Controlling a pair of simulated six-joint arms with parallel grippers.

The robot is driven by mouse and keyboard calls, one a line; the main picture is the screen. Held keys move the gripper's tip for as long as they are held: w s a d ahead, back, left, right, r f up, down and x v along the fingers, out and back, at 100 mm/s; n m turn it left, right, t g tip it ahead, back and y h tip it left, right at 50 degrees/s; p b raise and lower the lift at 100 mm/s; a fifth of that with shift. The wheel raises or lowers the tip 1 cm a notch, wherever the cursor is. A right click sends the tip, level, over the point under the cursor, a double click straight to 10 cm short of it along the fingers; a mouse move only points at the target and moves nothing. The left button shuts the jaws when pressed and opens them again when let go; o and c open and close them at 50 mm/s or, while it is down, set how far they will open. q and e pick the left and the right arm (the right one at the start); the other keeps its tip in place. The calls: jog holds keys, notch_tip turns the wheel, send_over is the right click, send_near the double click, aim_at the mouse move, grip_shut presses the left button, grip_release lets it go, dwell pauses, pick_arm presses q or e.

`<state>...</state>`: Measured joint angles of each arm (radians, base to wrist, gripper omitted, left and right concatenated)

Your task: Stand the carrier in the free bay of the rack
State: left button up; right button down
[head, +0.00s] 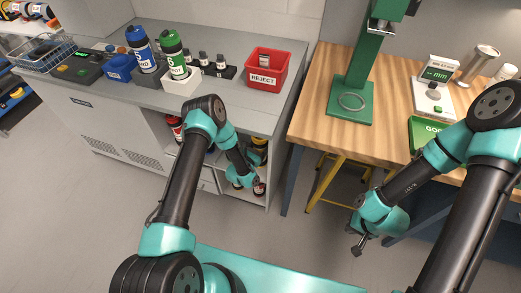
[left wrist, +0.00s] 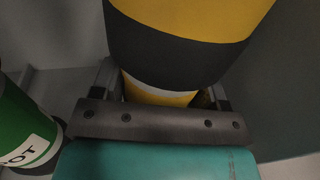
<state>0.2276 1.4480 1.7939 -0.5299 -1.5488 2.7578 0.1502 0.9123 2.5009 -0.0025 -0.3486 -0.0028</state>
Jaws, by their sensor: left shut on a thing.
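A yellow carrier with a dark band (left wrist: 185,18) fills the top of the left wrist view. My left gripper (left wrist: 165,92) is shut on it, with a finger on each side of its narrower part. In the head view my left gripper (head: 248,181) is low at the open cabinet under the grey bench, largely hidden by my own arm. A green carrier with a white label (left wrist: 28,135) stands at the left of the wrist view, apart from the held one. I cannot make out the free bay. My right gripper (head: 361,245) hangs empty before the wooden table; its finger gap is unclear.
On the bench a blue bottle-like carrier (head: 141,48) and a green one (head: 174,54) stand near a blue bin (head: 119,68) and a red reject bin (head: 268,70). A red item (head: 176,127) is in the cabinet. A green press stand (head: 352,100) is on the wooden table.

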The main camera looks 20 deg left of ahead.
pick_arm(q)
jog(key=shift+f, duration=0.7)
jog(key=shift+w+d+f, duration=0.1)
jog(key=shift+w+f, duration=0.05)
jog(key=shift+f, duration=0.25)
jog(key=o, duration=1.5)
jog(key=v, duration=1.2)
jog(key=shift+d, duration=0.1)
